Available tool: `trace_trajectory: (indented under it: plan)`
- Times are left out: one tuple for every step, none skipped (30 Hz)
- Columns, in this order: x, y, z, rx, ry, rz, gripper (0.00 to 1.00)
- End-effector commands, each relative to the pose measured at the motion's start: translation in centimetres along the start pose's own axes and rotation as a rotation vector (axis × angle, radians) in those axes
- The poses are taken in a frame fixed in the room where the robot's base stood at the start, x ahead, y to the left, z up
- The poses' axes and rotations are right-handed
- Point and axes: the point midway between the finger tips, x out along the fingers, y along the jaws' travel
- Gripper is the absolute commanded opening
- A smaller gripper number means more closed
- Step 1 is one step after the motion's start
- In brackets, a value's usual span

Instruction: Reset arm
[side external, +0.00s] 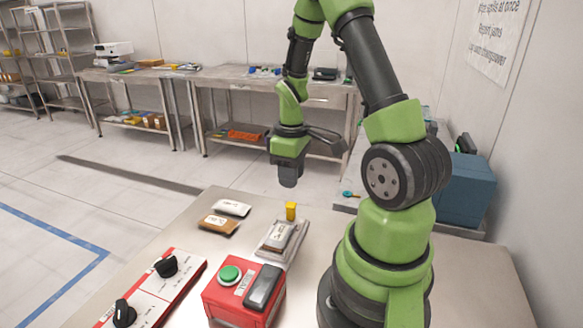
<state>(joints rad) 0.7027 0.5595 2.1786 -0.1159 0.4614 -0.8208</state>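My green and black arm stands at the right of the steel table (470,275). My gripper (288,180) hangs above the table's back part, pointing down, well clear of everything on it. Its end is a small dark block. I see no separate fingers and nothing held below it, and cannot tell whether it is open or shut.
A tray (296,255) holds a packet (279,236). A yellow piece (291,211) stands behind it. White (231,208) and brown (218,225) packets lie left. A red box with a green button (230,273) and a red-white knob panel (150,290) are in front. A blue box (470,190) stands behind my arm.

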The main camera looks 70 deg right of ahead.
Motion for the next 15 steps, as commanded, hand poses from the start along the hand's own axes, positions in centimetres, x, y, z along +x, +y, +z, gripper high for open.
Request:
trace_trajectory:
  plan:
    - [-0.60, 0.07, -0.06, -0.001, 0.004, 0.003, 0.30]
    - [-0.83, 0.06, -0.05, -0.001, 0.003, 0.003, 0.30]
    - [-1.09, 0.05, -0.03, -0.001, 0.002, 0.002, 0.30]
    - [-1.24, 0.04, -0.02, 0.000, 0.002, 0.002, 0.30]
    - [-1.35, 0.04, -0.01, 0.000, 0.002, 0.002, 0.30]
    - [-1.44, 0.03, 0.00, 0.000, 0.001, 0.001, 0.30]
    - [-1.47, 0.02, 0.01, 0.000, 0.001, 0.001, 0.30]
    - [-1.49, 0.01, 0.01, 0.000, 0.000, 0.000, 0.30]
    - [-1.49, 0.01, 0.02, 0.000, 0.000, 0.000, 0.30]
    - [-1.48, 0.00, 0.02, 0.000, 0.000, 0.000, 0.30]
    - [-1.47, 0.00, 0.02, 0.000, 0.000, 0.000, 0.30]
    - [-1.46, 0.00, 0.02, 0.000, 0.000, 0.000, 0.30]
    - [-1.46, 0.00, 0.02, 0.000, 0.000, 0.000, 0.30]
    - [-1.46, 0.00, 0.02, 0.000, 0.000, 0.000, 0.30]
    - [-1.45, 0.00, 0.02, 0.000, 0.000, 0.000, 0.30]
